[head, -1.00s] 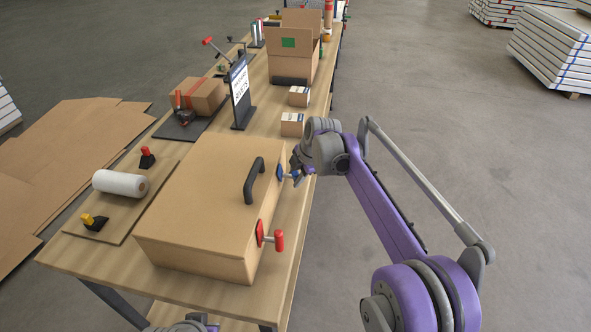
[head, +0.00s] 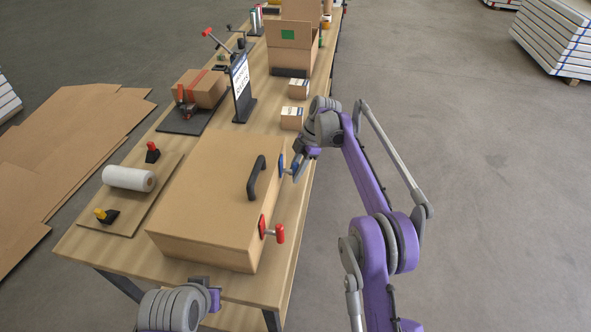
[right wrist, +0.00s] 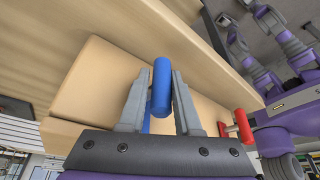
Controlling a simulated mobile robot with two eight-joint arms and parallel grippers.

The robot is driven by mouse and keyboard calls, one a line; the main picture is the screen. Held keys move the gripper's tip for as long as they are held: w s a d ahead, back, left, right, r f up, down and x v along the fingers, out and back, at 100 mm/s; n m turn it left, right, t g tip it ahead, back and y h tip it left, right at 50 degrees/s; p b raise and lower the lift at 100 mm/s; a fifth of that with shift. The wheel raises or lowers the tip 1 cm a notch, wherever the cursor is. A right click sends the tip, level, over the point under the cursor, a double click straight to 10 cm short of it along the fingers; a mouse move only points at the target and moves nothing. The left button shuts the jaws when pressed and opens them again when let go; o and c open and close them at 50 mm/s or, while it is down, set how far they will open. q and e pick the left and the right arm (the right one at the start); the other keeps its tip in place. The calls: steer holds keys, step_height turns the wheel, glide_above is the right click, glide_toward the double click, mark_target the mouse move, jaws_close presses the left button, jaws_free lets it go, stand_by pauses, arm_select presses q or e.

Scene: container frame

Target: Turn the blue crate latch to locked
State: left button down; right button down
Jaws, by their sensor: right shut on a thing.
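The crate (head: 215,190) is a closed tan box with a black lid handle (head: 254,180), standing on the workbench. The blue latch (head: 282,162) is on its right side wall, toward the far end. My right gripper (head: 297,170) is at this latch. In the right wrist view, the blue latch handle (right wrist: 161,86) stands between the two grey fingers of my right gripper (right wrist: 160,100), which is shut on it. The latch's exact angle is hard to tell. My left gripper (head: 214,296) is low by the bench's near edge, away from the crate; its fingers do not show clearly.
A red latch (head: 279,234) sits on the same wall, nearer; its handle sticks out right. A board with a white roll (head: 129,179) lies left of the crate. A small carton (head: 291,118) and a sign (head: 241,88) stand beyond. The floor right of the bench is clear.

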steer(key=shift+s, duration=0.15)
steer(key=c, duration=0.9)
jaws_free()
steer(key=shift+c, duration=0.2)
steer(key=shift+o, duration=1.3)
arm_select(q)
steer(key=shift+s, duration=0.15)
arm_select(e)
steer(key=shift+r, duration=0.1)
steer(key=shift+d+r, duration=0.15)
steer(key=shift+r, duration=0.2)
arm_select(q)
steer(key=r, duration=0.1)
steer(key=w+r+p, duration=0.2)
steer(key=shift+r, duration=0.35)
arm_select(e)
steer(key=v, duration=1)
